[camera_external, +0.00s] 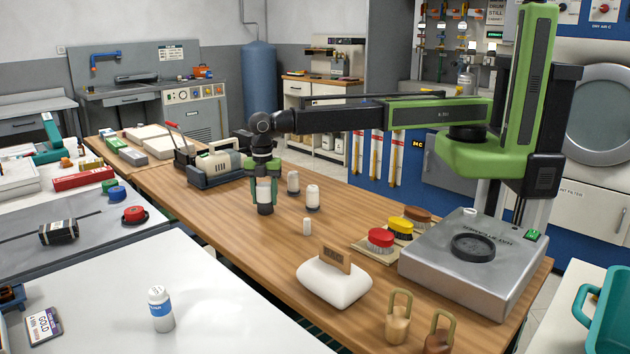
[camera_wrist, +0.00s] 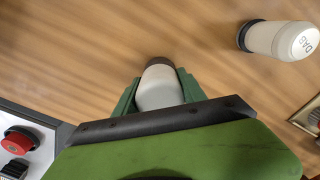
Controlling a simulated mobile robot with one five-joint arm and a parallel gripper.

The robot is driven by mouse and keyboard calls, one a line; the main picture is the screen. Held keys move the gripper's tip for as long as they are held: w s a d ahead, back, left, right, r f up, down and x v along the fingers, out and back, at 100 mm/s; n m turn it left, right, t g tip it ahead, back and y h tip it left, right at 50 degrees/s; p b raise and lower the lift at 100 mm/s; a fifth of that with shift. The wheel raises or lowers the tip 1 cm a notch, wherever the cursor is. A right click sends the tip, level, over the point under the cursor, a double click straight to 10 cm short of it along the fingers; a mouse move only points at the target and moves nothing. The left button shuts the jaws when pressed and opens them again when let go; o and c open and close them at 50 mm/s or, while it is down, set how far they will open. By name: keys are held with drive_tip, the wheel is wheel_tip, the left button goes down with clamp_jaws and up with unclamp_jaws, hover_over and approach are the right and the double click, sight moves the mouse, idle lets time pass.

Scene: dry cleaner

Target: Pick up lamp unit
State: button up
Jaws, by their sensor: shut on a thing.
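My gripper (camera_external: 264,192) points down over the wooden bench, its green fingers shut around a white cylinder with a dark base (camera_external: 263,184). In the wrist view the white cylinder (camera_wrist: 157,88) sits between the two fingers, its dark end showing beyond them. It is upright, at or just above the bench top; I cannot tell if it touches. No readable label shows on it, so I cannot confirm that it is the lamp unit. Similar white dark-based cylinders stand to its right, one nearer (camera_external: 293,183) and one farther right (camera_external: 312,196); one shows lettering in the wrist view (camera_wrist: 280,39).
Red and yellow brushes (camera_external: 380,238) and a white pad (camera_external: 334,283) lie farther right. Bench in front of my gripper is clear.

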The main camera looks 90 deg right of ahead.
sight(264, 184)
drive_tip(key=shift+r, duration=0.15)
drive_tip(key=shift+r+p, duration=0.35)
drive_tip(key=shift+p, duration=0.1)
wheel_tip(264, 184, up, 4)
drive_tip(key=p, duration=0.3)
drive_tip(key=shift+f+p, duration=0.1)
drive_tip(key=shift+p, duration=0.3)
drive_tip(key=s+d+r+p, duration=0.2)
drive_tip(key=d+r+p, duration=0.4)
drive_tip(key=d, duration=0.5)
drive_tip(key=shift+s+d, duration=0.2)
drive_tip(key=shift+s, duration=0.1)
